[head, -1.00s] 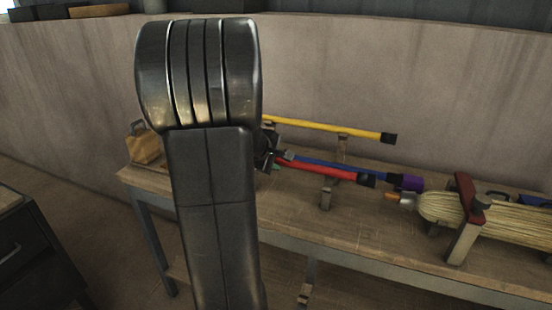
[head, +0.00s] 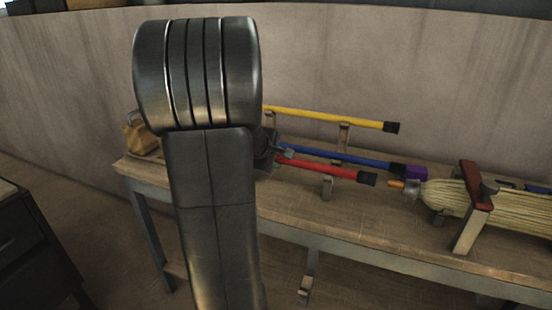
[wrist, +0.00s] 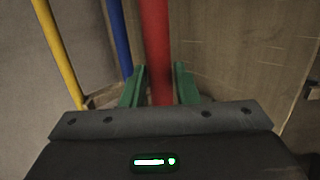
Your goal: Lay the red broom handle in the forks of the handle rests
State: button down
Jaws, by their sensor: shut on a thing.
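The red broom handle (head: 325,171) is a long rod with a black end cap, lying level above the bench in the head view. Any rest farther left is hidden.
The straw broom head (head: 465,197) is clamped at right.

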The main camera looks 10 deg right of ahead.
dwell(0.3)
jog(key=c, duration=1.1)
grip_release()
jog(key=shift+o, duration=0.2)
jog(key=shift+s, duration=0.1)
jog(key=p+v, duration=0.2)
jog(key=v, duration=1.1)
jog(key=shift+s+a+r, duration=0.15)
jog(key=shift+s+r, duration=0.05)
jog(key=shift+r, duration=0.05)
